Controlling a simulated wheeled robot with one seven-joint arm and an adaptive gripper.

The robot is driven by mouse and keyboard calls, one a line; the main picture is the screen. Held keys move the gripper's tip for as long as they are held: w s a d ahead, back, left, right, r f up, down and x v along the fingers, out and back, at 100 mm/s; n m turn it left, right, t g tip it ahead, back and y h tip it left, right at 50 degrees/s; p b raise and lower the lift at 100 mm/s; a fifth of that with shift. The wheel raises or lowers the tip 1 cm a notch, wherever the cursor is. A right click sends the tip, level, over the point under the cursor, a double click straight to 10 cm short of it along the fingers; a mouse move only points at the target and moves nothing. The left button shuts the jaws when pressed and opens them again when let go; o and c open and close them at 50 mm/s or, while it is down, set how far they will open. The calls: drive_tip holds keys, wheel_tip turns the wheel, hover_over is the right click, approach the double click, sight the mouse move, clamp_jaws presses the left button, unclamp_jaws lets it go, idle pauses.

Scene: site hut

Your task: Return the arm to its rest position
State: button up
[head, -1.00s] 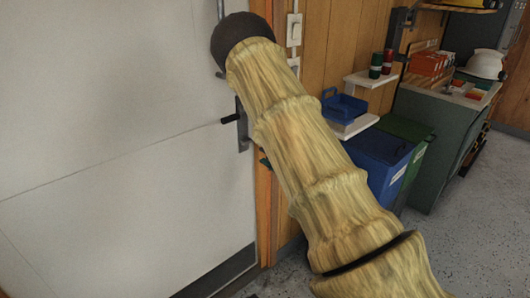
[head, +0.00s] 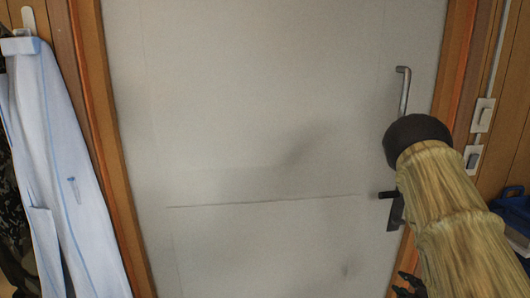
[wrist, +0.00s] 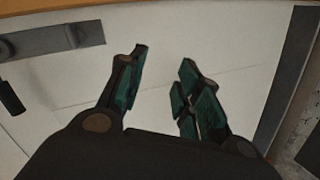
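My arm (head: 455,220), in a pale wood-like sleeve with a dark round joint, fills the right of the head view in front of the door's handle side. My gripper (wrist: 163,56) is open and empty in the wrist view, its two green-padded fingers apart with the pale door behind them. In the head view only some dark finger parts show beside the arm at the bottom; the rest is hidden behind it.
A pale door (head: 250,120) stands shut in a wooden frame. Its dark lever handle (head: 388,195) is close to my arm; a metal pull bar (head: 403,92) is above. A pale blue garment (head: 60,170) hangs at left. Switches (head: 482,115) and a blue tray (head: 513,208) are at right.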

drive_tip(key=s+a+f+m+g+p, duration=0.1)
drive_tip(key=s+a+f+m+g, duration=0.3)
drive_tip(key=s+a+f, duration=0.3)
drive_tip(key=s+a+f+m+g+p, duration=0.1)
drive_tip(key=s+a+f+m+g, duration=0.3)
drive_tip(key=s+f, duration=0.45)
drive_tip(key=s+a+f+m+g, duration=0.1)
drive_tip(key=s+a+m+g, duration=0.1)
drive_tip(key=s+a, duration=0.2)
drive_tip(key=s+a+f+m+g, duration=0.2)
drive_tip(key=s+a, duration=0.2)
drive_tip(key=s, duration=0.6)
drive_tip(key=s+a+f+m+g+p, duration=0.1)
drive_tip(key=s+a+f+g, duration=0.1)
drive_tip(key=s+a, duration=0.3)
drive_tip(key=s, duration=0.2)
drive_tip(key=shift+s+m+g+y, duration=0.3)
drive_tip(key=shift+s+m+y, duration=0.1)
drive_tip(key=shift+a, duration=0.1)
drive_tip(key=shift+s+r, duration=0.15)
